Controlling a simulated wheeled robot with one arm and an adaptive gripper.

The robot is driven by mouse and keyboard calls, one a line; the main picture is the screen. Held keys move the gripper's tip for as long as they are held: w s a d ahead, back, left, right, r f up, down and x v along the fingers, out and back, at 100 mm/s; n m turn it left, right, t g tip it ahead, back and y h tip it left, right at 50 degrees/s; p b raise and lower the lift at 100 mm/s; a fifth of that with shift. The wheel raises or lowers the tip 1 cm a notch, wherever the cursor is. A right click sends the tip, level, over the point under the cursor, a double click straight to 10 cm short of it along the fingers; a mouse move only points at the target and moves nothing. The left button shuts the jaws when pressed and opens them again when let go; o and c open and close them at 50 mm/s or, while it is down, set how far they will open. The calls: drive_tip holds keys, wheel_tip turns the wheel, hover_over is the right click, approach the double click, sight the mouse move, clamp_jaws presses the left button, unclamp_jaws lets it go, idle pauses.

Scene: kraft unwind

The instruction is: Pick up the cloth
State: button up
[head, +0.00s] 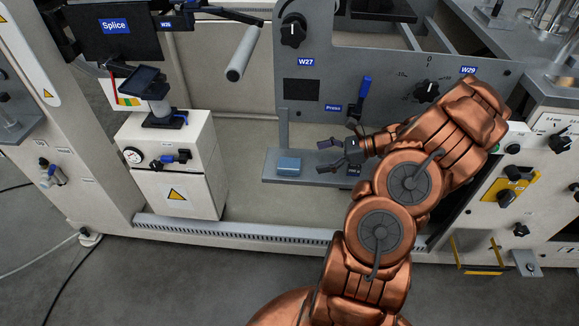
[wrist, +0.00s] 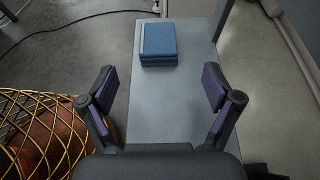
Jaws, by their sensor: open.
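The cloth (head: 289,166) is a small folded blue stack near the left end of a narrow grey shelf (head: 320,179). In the wrist view the cloth (wrist: 158,43) lies ahead of the fingers near the shelf's far end, with bare shelf (wrist: 160,100) between. My gripper (head: 333,154) is open and empty, to the right of the cloth in the head view. In the wrist view my gripper (wrist: 158,88) has its two purple-padded fingers spread wide, on either side of the shelf. Nothing touches the cloth.
A grey panel (head: 330,70) with knobs and a blue-handled lever (head: 363,88) rises behind the shelf. A white cabinet (head: 175,165) stands to the left, with a gap between. In the wrist view, a yellow wire mesh (wrist: 45,135) is at lower left.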

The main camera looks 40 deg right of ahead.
sight(291, 163)
drive_tip(key=x, duration=1)
drive_tip(key=shift+a+f+b, duration=0.1)
drive_tip(key=shift+a+b, duration=0.15)
drive_tip(key=shift+b, duration=0.15)
drive_tip(key=c, duration=1.1)
drive_tip(key=shift+c, duration=0.2)
